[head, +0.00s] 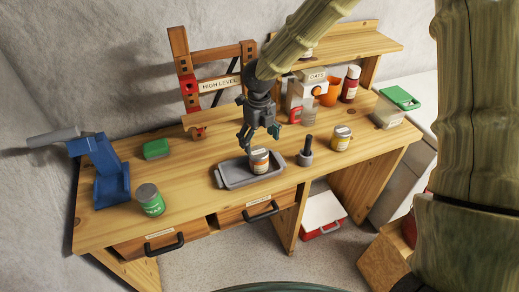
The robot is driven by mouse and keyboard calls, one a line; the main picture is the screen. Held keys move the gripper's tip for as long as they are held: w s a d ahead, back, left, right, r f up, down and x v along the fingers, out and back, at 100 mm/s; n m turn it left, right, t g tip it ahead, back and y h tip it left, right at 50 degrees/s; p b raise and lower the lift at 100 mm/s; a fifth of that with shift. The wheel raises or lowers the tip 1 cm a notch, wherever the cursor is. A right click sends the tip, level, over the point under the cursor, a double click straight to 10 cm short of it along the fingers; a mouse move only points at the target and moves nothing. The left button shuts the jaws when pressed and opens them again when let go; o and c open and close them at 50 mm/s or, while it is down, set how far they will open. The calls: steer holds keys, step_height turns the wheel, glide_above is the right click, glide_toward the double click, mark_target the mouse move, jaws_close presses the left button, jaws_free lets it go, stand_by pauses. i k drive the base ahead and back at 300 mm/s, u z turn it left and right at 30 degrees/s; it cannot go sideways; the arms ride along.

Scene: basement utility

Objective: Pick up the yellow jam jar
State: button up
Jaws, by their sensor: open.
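A jar with a yellow band and grey lid (341,138) stands upright on the wooden workbench, right of the tray. It best matches the yellow jam jar. A second jar, with an orange and white label and grey lid (259,161), stands in the grey tray (225,178). My gripper (260,139) points down with its fingers apart, just above or behind the jar in the tray. It holds nothing that I can see, and it is left of the yellow jar. Whether it touches the tray jar, I cannot tell.
A mortar with a dark pestle (305,157) stands between the tray and the yellow jar. A green jar (150,200), green block (157,149) and blue stand (105,170) are at the left.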

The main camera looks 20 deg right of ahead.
mark_target(341, 137)
steer(key=z, duration=1.3)
